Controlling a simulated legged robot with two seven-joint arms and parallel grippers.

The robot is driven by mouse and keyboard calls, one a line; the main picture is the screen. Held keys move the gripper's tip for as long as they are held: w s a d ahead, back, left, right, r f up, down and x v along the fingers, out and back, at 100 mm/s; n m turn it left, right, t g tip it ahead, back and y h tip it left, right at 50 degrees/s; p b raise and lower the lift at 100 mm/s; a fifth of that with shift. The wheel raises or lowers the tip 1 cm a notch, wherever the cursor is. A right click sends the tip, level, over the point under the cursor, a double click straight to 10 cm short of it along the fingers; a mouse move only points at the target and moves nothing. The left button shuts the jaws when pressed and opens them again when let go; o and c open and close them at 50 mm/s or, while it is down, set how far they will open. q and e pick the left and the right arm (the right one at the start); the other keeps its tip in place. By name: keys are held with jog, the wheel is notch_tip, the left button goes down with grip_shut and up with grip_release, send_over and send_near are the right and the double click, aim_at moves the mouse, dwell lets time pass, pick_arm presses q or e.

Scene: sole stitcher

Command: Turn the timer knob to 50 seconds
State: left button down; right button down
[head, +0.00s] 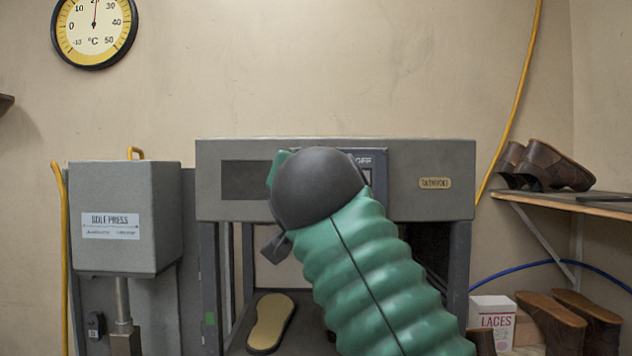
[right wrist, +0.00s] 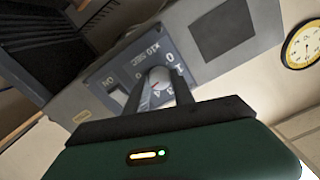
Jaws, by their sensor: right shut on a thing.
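The timer knob (right wrist: 158,77) is a small grey dial with a red mark, on a dark blue panel (right wrist: 120,72) with white digits around it. In the right wrist view, the picture is tilted and my right gripper (right wrist: 162,88) has one dark finger on each side of the knob, shut on it. Some digits are partly hidden by the fingers, and I cannot tell the exact setting. In the head view, my green right arm and its dark round wrist cover the knob and most of the panel (head: 378,168). My left gripper is not in view.
The panel sits on a grey machine (head: 225,208) with an open bay holding a sole (head: 268,322). A grey sole press (head: 125,250) stands to the left. A shelf (head: 600,208) with brown shoes (head: 550,165) and a white laces box (head: 493,312) are at the right.

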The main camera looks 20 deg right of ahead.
jog(key=shift+w+f, duration=0.1)
jog(key=shift+f, duration=0.15)
jog(key=c, duration=1.3)
grip_release()
jog(key=shift+o, duration=1.1)
jog(key=shift+r, duration=0.1)
jog(key=b+v, duration=0.5)
jog(key=v, duration=1.1)
jog(key=shift+s+a, duration=0.25)
jog(key=shift+s, duration=0.05)
